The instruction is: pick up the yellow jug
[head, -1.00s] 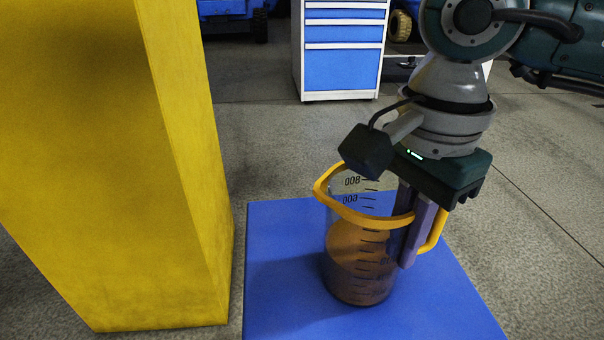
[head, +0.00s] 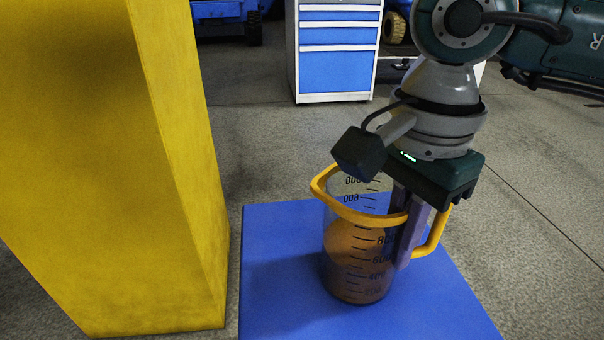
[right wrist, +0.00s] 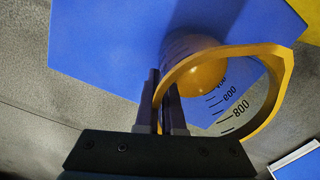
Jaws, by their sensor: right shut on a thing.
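The yellow jug (head: 350,262) is a clear measuring jug with a yellow rim and handle, dark markings and brown-orange contents. It stands upright on the blue mat (head: 280,290); I see no clear gap under it. My right gripper (head: 405,248) points down at the jug's handle side and is shut on the jug's wall near the handle. In the right wrist view the fingers (right wrist: 160,85) meet the left side of the jug's yellow rim (right wrist: 279,85). The exact contact is partly hidden. My left gripper is not in view.
A tall yellow block or pillar (head: 130,180) stands close on the left of the mat. A white and blue drawer cabinet (head: 338,60) stands behind on the grey floor. The mat right of the jug is clear.

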